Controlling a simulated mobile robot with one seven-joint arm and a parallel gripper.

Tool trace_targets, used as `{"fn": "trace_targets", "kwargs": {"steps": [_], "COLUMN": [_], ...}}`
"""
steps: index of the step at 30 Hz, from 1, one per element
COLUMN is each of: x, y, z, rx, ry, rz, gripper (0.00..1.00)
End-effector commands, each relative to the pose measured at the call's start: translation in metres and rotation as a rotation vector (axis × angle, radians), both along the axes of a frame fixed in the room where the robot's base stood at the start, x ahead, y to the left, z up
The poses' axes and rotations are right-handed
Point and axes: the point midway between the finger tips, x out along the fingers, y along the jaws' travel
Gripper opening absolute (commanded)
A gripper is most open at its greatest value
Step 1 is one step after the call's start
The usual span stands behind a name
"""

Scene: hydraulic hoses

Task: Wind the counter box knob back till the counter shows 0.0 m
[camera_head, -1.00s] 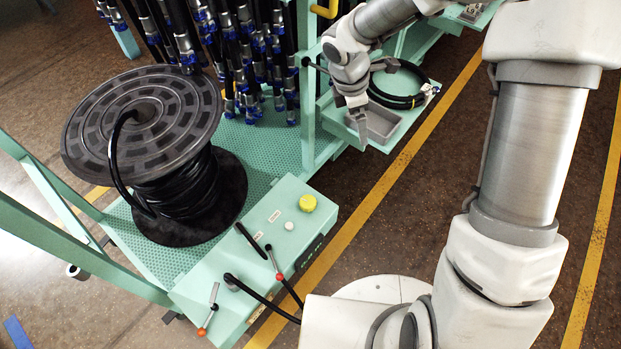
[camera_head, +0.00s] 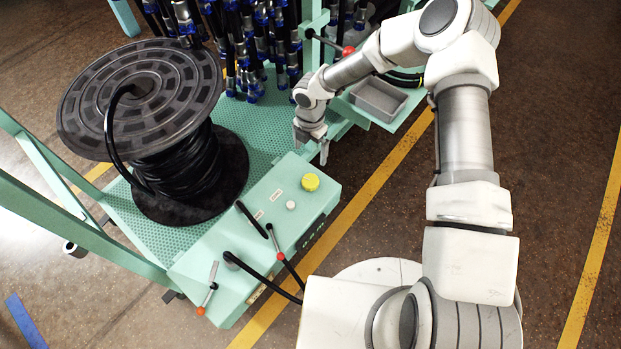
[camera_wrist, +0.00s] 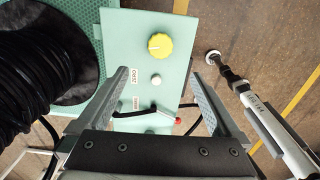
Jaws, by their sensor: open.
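The counter box (camera_head: 262,225) is a pale green box at the front of the green bench. A yellow round knob (camera_head: 311,182) stands on its top near the far right end, and also shows in the wrist view (camera_wrist: 159,46). Dark display windows (camera_head: 312,232) sit on the box's right side; I cannot read any figure there. My gripper (camera_head: 311,149) is open and empty, pointing down beyond the knob and apart from it. In the wrist view my two fingers (camera_wrist: 155,80) are spread wide, with the knob ahead of them, above the gap in the picture.
A white button (camera_head: 291,205) and a red-tipped lever (camera_head: 281,256) are on the box near the knob. Another lever (camera_head: 208,297) is at its near end. A large hose reel (camera_head: 140,100) stands left. Hoses (camera_head: 240,45) hang behind. A grey tray (camera_head: 379,98) lies right of my gripper.

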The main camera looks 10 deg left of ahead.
Motion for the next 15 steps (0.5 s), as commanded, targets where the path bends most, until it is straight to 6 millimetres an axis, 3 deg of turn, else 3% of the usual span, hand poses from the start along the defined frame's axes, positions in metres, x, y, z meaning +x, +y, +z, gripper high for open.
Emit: {"fn": "trace_targets", "kwargs": {"steps": [15], "x": [-0.002], "y": [-0.001], "z": [-0.112], "rx": [-0.002], "ry": [0.005], "rz": [-0.003], "gripper": [1.00]}}
